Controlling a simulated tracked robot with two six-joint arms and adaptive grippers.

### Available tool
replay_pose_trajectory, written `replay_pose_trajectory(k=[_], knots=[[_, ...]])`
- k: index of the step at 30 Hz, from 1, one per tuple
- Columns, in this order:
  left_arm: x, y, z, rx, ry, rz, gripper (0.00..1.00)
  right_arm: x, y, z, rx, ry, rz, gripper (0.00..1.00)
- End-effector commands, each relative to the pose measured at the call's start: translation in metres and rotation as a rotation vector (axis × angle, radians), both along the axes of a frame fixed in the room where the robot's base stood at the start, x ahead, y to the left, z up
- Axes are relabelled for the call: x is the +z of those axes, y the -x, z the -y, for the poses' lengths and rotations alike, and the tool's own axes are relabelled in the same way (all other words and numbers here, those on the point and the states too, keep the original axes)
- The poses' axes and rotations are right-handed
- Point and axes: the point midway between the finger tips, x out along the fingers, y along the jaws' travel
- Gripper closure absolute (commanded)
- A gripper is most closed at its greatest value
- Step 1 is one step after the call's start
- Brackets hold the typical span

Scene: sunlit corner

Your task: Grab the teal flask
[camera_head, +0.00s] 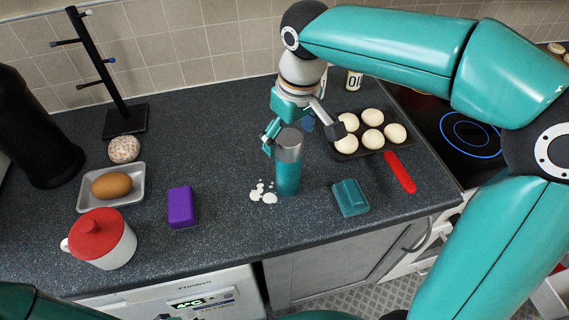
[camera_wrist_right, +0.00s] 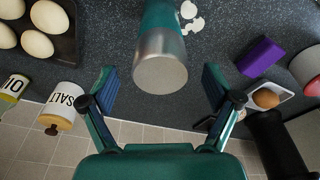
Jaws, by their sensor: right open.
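The teal flask (camera_head: 287,172) with a silver cap stands upright on the dark worktop in the head view. It also shows in the right wrist view (camera_wrist_right: 160,62), cap end toward the camera. My right gripper (camera_head: 300,135) is open behind the flask in the head view, near its cap. In the right wrist view the open fingers (camera_wrist_right: 160,90) lie to either side of the cap, with gaps visible on both sides. A small dark part at the bottom edge of the head view may be my left gripper (camera_head: 180,317); its jaws cannot be made out.
White fragments (camera_head: 263,193) lie left of the flask. A purple block (camera_head: 182,207) and red-lidded jug (camera_head: 100,240) are left. A salt jar (camera_wrist_right: 66,107) stands behind.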

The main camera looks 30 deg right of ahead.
Motion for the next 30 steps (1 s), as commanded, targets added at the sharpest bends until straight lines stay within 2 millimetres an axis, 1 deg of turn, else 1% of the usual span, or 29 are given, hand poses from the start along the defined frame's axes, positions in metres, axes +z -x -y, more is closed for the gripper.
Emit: replay_pose_trajectory(k=[3,7,10,16,23,24,26,27,29,30], knots=[[0.004,0.0,0.0,0.0,0.0,0.0,0.6,-0.018,-0.001,0.0,0.001,0.001,-0.005,0.11],[0.004,0.0,0.0,0.0,0.0,0.0,0.6,-0.033,-0.004,-0.001,0.001,0.002,-0.004,0.11],[0.004,0.0,0.0,0.0,0.0,0.0,0.6,-0.038,-0.005,-0.001,0.001,0.001,-0.001,0.11],[0.004,0.0,0.0,0.0,0.0,0.0,0.6,-0.038,-0.005,-0.001,0.001,0.001,0.0,0.11],[0.004,0.0,0.0,0.0,0.0,0.0,0.6,-0.038,-0.005,-0.001,0.001,0.0,0.0,0.49],[0.004,0.0,0.0,0.0,0.0,0.0,0.6,-0.038,-0.005,-0.001,0.001,0.0,0.0,0.56],[0.004,0.0,0.0,0.0,0.0,0.0,0.6,-0.038,-0.005,-0.001,0.001,0.0,0.0,0.66],[0.004,0.0,0.0,0.0,0.0,0.0,0.6,-0.038,-0.005,-0.001,0.001,0.0,0.0,0.73],[0.004,0.0,0.0,0.0,0.0,0.0,0.6,-0.038,-0.005,-0.001,0.001,0.0,0.0,0.83],[0.004,0.0,0.0,0.0,0.0,0.0,0.6,-0.038,-0.005,-0.001,0.001,0.0,0.0,0.89]])
